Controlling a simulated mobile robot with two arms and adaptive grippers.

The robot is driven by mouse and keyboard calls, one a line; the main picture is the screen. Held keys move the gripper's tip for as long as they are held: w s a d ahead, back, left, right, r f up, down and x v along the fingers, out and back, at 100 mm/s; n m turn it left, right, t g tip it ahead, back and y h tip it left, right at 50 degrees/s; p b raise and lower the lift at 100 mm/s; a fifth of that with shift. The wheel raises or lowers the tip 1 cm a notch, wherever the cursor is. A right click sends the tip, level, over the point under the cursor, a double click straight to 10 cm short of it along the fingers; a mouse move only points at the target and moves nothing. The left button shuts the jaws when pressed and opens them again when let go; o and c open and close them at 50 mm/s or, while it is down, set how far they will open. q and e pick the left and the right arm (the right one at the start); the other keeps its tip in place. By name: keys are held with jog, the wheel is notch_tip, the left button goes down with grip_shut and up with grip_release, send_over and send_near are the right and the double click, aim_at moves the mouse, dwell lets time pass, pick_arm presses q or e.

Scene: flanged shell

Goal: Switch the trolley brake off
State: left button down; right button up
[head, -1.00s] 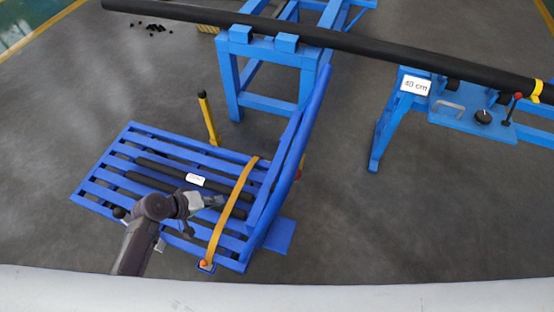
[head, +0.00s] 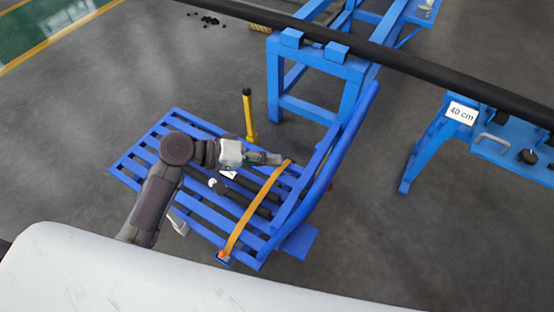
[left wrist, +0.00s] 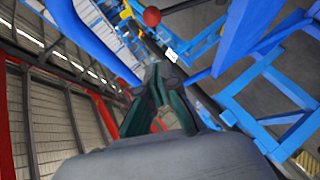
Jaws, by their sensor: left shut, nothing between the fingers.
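The trolley (head: 150,165) is a blue slatted bed with a tall curved blue handle frame at its right end. A yellow post (head: 248,115) with a dark top stands at its far side; I cannot tell whether it is the brake lever. My left gripper (head: 274,158) is shut and empty, above the bed near the orange strap and left of the handle frame. Its fingers show in the left wrist view (left wrist: 163,75). A red ball (left wrist: 152,17) shows beyond them there; I cannot tell what it belongs to. The brake's setting cannot be read. My right gripper is out of view.
Dark rods lie on the bed under the orange strap (head: 250,212). A long black pipe (head: 400,62) runs over blue supports (head: 318,70) behind the trolley. A stand labelled 40 cm (head: 462,112) is at right. Grey floor is clear left of the trolley.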

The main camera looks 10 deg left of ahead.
pick_arm(q)
jog(key=d+f+p, duration=0.2)
jog(key=d+f, duration=0.2)
jog(key=d, duration=0.5)
jog(key=shift+w+d+f, duration=0.3)
jog(key=shift+w+d, duration=0.05)
jog(key=shift+w, duration=0.05)
